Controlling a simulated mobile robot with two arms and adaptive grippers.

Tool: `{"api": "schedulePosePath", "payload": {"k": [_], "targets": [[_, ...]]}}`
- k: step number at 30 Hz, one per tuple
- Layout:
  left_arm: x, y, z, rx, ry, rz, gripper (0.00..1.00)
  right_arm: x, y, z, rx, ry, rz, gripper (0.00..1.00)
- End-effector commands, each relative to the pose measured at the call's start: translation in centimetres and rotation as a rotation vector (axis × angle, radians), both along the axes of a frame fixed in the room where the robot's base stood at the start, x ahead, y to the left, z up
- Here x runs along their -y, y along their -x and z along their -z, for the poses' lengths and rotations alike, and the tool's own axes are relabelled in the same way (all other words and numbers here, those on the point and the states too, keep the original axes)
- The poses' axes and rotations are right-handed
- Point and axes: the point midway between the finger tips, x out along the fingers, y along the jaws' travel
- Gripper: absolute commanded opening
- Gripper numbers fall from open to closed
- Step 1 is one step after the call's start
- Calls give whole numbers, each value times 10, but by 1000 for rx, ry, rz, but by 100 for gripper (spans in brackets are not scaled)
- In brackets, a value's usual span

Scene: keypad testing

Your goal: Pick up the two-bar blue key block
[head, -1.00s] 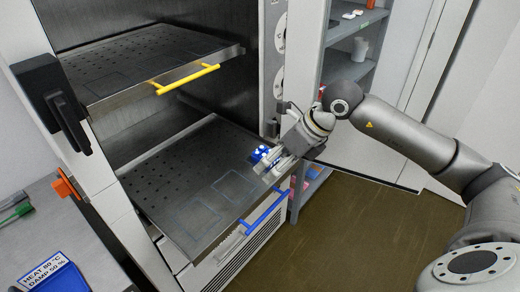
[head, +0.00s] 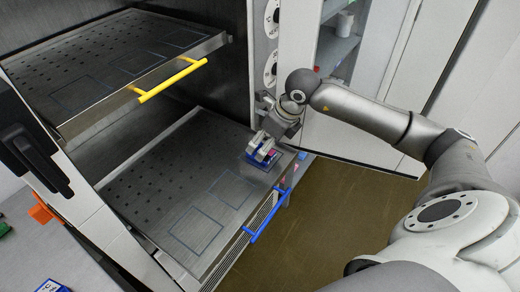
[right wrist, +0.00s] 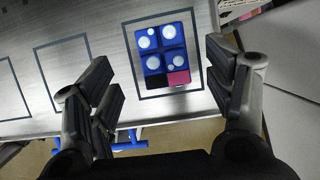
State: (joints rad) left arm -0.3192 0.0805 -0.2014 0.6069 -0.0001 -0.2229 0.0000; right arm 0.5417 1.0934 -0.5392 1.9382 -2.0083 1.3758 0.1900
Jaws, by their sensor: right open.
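A blue key block (head: 261,162) sits at the right end of the lower metal shelf (head: 150,185). The right wrist view shows the block (right wrist: 163,48) from above, inside a dark outlined square. It has several round white keys, with a black and a pink patch on the near edge. I cannot make out bar marks for certain. My right gripper (head: 262,148) points down over the block. In the right wrist view its fingers (right wrist: 160,78) are open and spread to either side of the block, empty. My left gripper is not in view.
The upper shelf (head: 110,65) with its yellow handle (head: 170,82) overhangs at the left. A blue handle (head: 266,216) runs along the lower shelf's front. Empty outlined squares lie left of the block. A grey cabinet wall stands behind the gripper.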

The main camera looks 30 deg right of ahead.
Motion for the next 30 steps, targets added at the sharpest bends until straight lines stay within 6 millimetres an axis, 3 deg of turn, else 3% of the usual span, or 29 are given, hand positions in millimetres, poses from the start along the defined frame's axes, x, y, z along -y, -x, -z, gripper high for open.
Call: {"api": "schedulePosePath", "payload": {"k": [3, 7, 16, 27, 30], "targets": [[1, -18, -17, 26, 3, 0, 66, -1, -7, 14, -6, -2, 0, 75], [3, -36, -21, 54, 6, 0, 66, -3, -13, 29, -2, -2, -1, 75], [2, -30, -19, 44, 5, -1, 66, -3, -15, 35, 0, 0, -1, 74], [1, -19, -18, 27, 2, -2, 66, -3, -15, 35, 0, 0, -1, 26], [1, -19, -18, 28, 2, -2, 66, -3, -15, 34, 1, 0, -1, 26]]}}
